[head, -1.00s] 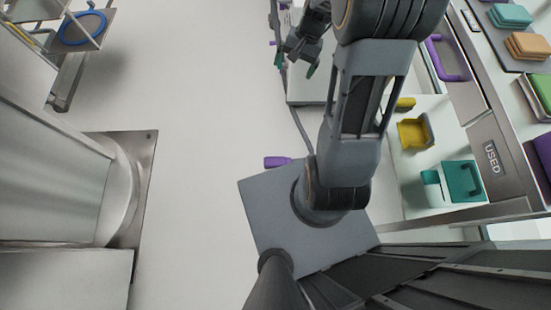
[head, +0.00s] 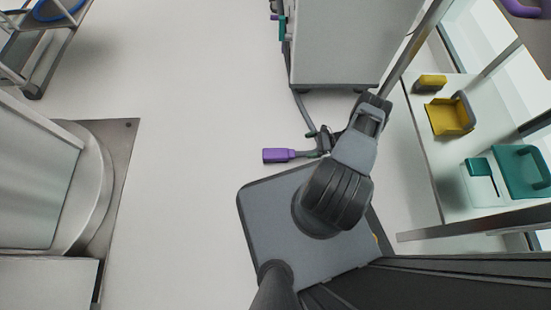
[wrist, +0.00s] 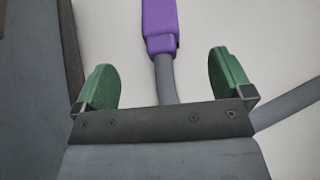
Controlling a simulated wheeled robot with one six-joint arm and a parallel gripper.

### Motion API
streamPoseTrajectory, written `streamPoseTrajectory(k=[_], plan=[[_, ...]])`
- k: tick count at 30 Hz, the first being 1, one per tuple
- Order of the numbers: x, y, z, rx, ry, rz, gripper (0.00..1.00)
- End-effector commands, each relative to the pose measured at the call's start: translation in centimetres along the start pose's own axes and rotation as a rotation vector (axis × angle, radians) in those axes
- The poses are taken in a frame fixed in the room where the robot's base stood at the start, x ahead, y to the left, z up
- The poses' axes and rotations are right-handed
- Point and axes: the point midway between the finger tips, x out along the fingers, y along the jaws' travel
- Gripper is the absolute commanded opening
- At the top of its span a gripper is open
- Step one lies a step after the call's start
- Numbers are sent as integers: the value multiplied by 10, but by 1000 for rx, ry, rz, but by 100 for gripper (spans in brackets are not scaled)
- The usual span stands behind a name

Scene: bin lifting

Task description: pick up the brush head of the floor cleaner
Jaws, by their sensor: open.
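The purple brush head (head: 279,155) lies on the floor in the head view, left of my gripper (head: 315,143). A grey neck runs from its right end toward my gripper. In the wrist view the purple brush head (wrist: 160,25) is at the top centre, beyond the fingertips. Its grey neck (wrist: 166,80) passes between the two green fingers of my gripper (wrist: 164,75), with clear space on both sides. My gripper is open. I cannot tell how high the fingers are above the floor.
At right, a shelf (head: 415,115) holds yellow (head: 450,115) and teal (head: 522,170) items. Floor left of the brush head is clear up to a metal unit (head: 60,190).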

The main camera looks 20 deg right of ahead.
Motion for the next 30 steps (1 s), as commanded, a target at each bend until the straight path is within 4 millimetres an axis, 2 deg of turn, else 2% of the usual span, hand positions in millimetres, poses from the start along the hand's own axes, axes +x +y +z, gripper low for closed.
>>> streamPoseTrajectory(k=[1,3,12,16,23,30], plan=[[7,3,-8,10,-7,-7,98],[18,5,-11,17,-14,-11,98],[70,6,-11,20,-15,-11,98],[84,5,-11,20,-14,-13,98],[96,5,-10,19,-14,-13,98],[128,5,-11,18,-13,-11,98]])
